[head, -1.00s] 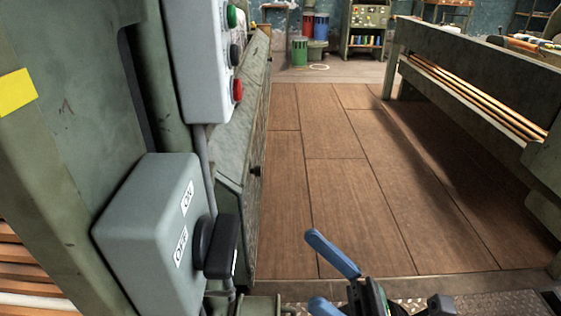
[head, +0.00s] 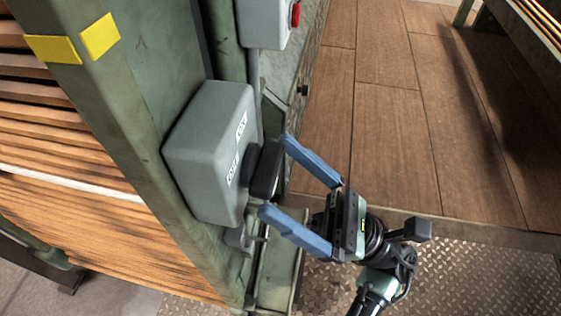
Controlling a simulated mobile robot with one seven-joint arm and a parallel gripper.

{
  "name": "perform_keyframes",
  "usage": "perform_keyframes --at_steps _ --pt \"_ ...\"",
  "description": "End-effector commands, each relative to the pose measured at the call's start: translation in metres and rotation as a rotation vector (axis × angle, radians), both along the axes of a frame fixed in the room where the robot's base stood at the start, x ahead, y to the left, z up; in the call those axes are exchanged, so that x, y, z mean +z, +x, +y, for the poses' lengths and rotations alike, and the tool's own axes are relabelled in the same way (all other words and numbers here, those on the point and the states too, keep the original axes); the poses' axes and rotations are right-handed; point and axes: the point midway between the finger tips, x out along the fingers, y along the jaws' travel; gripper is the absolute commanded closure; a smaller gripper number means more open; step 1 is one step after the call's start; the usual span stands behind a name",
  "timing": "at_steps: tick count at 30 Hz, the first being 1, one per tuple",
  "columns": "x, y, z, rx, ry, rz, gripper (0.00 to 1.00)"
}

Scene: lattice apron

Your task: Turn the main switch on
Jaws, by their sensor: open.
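The main switch is a grey box (head: 205,150) on the green machine frame, with ON and OFF labels on its right face. Its black rotary handle (head: 266,170) sticks out to the right of that face, below the ON label and beside the OFF label. My gripper (head: 274,173) is open, with its two blue fingers pointing left at the handle. One fingertip is at the handle's upper end and the other at its lower end. I cannot tell whether either finger touches it. The handle's exact turn position is hard to read.
A grey button box with a red button (head: 296,14) is above the switch. The green frame post (head: 110,120) with yellow marks stands left, beside wooden slats (head: 60,165). Open brown floor (head: 395,130) lies to the right, and metal tread plate (head: 460,275) lies below.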

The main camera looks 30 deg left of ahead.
Motion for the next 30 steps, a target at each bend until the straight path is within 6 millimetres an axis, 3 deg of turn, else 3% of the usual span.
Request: perform_keyframes --at_steps 6,14,26,30 --pt "0.0112 -0.0034 0.0112 0.001 0.000 0.001 0.00" --pt "0.0119 -0.0034 0.0118 0.001 0.000 0.001 0.00" --pt "0.0118 -0.0034 0.0115 0.000 0.000 0.000 0.68" --pt "0.0119 -0.0035 0.0113 0.000 -0.002 0.005 0.68"
